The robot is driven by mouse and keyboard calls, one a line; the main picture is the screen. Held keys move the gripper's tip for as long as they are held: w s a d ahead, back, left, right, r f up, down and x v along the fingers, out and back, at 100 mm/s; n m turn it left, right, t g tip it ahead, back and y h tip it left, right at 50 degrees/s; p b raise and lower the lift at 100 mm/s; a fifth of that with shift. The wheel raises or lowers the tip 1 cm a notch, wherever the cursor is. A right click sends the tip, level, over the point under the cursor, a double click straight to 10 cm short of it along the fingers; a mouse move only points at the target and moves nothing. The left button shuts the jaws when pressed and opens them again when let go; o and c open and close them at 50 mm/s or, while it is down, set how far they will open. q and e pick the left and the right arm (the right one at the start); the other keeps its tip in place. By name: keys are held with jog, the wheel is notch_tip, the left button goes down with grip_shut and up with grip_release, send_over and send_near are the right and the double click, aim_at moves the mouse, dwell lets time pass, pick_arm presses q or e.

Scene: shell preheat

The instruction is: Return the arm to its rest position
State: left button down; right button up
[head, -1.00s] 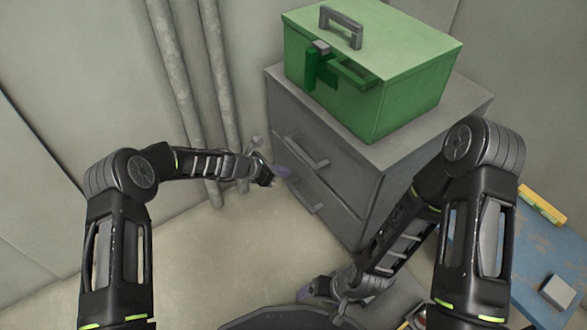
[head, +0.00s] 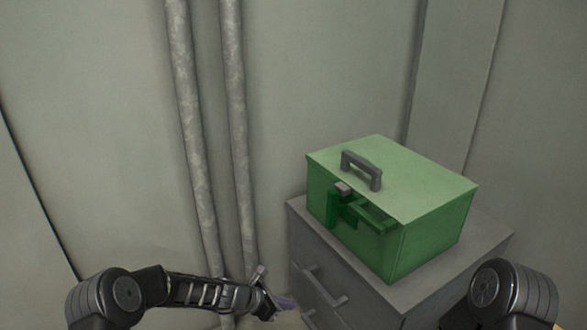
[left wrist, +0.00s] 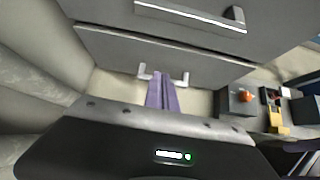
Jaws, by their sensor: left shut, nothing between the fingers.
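My left arm comes in from the lower left in the head view. Its gripper (head: 284,303) hangs low in front of the grey drawer cabinet, to the left of its handles. In the left wrist view the purple fingers (left wrist: 162,92) are together with nothing between them, pointing toward the cabinet front. A gap to the drawer handle behind them is hard to judge. My right arm shows only its elbow at the lower right of the head view; its gripper is out of the frame.
A green box (head: 390,210) with a closed lid and grey handle stands on the grey cabinet (head: 297,226). Two pipes (head: 238,130) run down the wall left of it. In the wrist view, small orange and yellow items (left wrist: 277,118) lie at the right.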

pick_arm(q)
jog(key=s+a+f+m+g+y, duration=0.2)
jog(key=s+a+f+m+y, duration=0.2)
jog(key=s+f+m, duration=0.75)
jog(key=s+a+r+m+g, duration=0.2)
jog(key=s+m, duration=0.9)
jog(key=s, duration=1.3)
notch_tip(320, 180, up, 32)
jog(key=s+d+p, duration=0.1)
jog(key=s+p, duration=0.1)
jog(key=p, duration=3)
jog(key=shift+s+d+r, duration=0.2)
pick_arm(e)
notch_tip(320, 180, up, 32)
jog(key=s+a, duration=0.1)
jog(key=s, duration=0.1)
jog(key=shift+s+a+g, duration=0.2)
jog(key=shift+a+g, duration=0.1)
jog(key=shift+a, duration=0.1)
jog(key=shift+d, duration=0.1)
